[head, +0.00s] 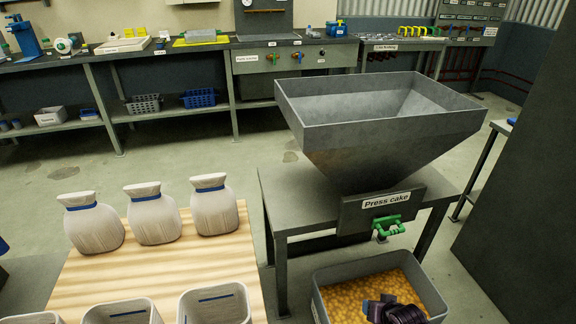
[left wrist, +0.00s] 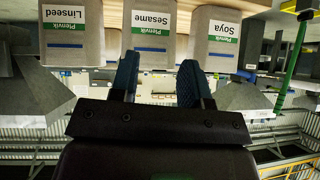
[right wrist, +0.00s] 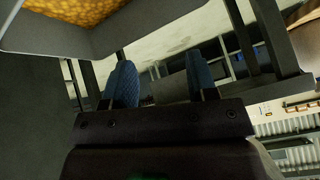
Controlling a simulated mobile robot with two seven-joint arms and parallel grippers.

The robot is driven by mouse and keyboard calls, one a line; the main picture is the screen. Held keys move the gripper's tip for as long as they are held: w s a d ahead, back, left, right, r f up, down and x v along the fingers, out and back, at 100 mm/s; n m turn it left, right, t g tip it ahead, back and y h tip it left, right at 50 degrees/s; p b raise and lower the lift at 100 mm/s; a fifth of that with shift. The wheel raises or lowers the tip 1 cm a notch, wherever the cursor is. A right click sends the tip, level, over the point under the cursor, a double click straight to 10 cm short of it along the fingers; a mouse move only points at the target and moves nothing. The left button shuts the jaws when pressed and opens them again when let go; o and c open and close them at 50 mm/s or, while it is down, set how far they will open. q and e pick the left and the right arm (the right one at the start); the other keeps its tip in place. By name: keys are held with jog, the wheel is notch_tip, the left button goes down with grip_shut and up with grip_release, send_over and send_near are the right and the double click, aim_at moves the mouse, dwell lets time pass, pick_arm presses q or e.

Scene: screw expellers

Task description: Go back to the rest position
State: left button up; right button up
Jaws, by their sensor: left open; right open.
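My right gripper (head: 393,312) shows at the bottom edge of the head view, in front of the grey bin of yellow press cake (head: 330,283). In the right wrist view its two blue fingers (right wrist: 160,85) stand apart with nothing between them. My left gripper is outside the head view except perhaps a blue bit at the left edge. In the left wrist view its blue fingers (left wrist: 160,82) are apart and empty, below bins labelled Linseed (left wrist: 62,45), Sesame (left wrist: 152,35) and Soya (left wrist: 225,45).
A grey hopper (head: 375,120) labelled Press cake stands on a dark table (head: 290,200) with a green valve handle (head: 388,224). Several tied sacks (head: 152,212) and grey bins stand on a wooden table (head: 95,272). A workbench (head: 160,60) runs along the back. Floor between is clear.

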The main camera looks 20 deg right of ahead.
jog(key=s+a+r+n+t+p, duration=0.1)
jog(key=s+a+r+n+p, duration=0.1)
jog(key=s+a+r, duration=0.3)
jog(key=a+r+n+t+y+p, duration=0.1)
jog(key=a+r+n+t, duration=0.15)
jog(key=r, duration=0.55)
jog(key=s+a+r+n+t+p, duration=0.1)
jog(key=s+a+r+n+p, duration=0.15)
jog(key=r, duration=0.35)
pick_arm(q)
notch_tip(320, 180, up, 8)
jog(key=t+p, duration=0.1)
jog(key=p, duration=0.1)
jog(key=shift+r, duration=0.2)
pick_arm(e)
jog(key=s+a+r+g, duration=0.1)
jog(key=s+a+r, duration=0.2)
jog(key=s, duration=0.8)
jog(key=shift+s, duration=0.35)
